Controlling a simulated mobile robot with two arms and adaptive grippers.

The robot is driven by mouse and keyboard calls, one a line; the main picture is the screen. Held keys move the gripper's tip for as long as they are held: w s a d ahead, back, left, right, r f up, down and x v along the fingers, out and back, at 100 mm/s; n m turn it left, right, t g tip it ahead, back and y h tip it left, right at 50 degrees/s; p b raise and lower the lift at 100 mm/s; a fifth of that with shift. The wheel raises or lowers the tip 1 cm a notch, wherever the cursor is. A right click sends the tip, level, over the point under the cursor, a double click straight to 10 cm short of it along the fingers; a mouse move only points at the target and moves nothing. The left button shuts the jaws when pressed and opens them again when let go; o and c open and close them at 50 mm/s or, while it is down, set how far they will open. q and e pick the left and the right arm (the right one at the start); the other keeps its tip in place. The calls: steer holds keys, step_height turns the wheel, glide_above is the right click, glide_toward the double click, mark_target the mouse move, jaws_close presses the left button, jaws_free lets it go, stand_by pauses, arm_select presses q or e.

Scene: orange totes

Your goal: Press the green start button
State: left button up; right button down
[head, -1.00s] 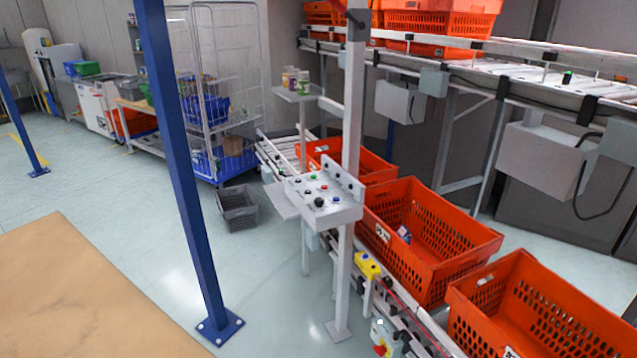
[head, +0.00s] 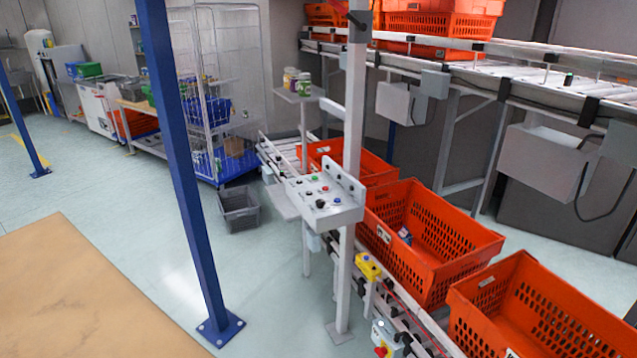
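The green button (head: 314,178) is a small round button on a grey control panel (head: 345,213). The panel is fixed to a grey post in the middle of the head view. A red button (head: 325,188) and several dark knobs sit on the same panel. Neither of my grippers is in view, and nothing touches the panel.
Orange totes (head: 437,240) stand on a low conveyor behind and right of the panel. A blue post (head: 186,170) stands left of it. A brown tabletop (head: 80,300) fills the lower left. A grey crate (head: 240,211) lies on the floor. Open floor lies between table and panel.

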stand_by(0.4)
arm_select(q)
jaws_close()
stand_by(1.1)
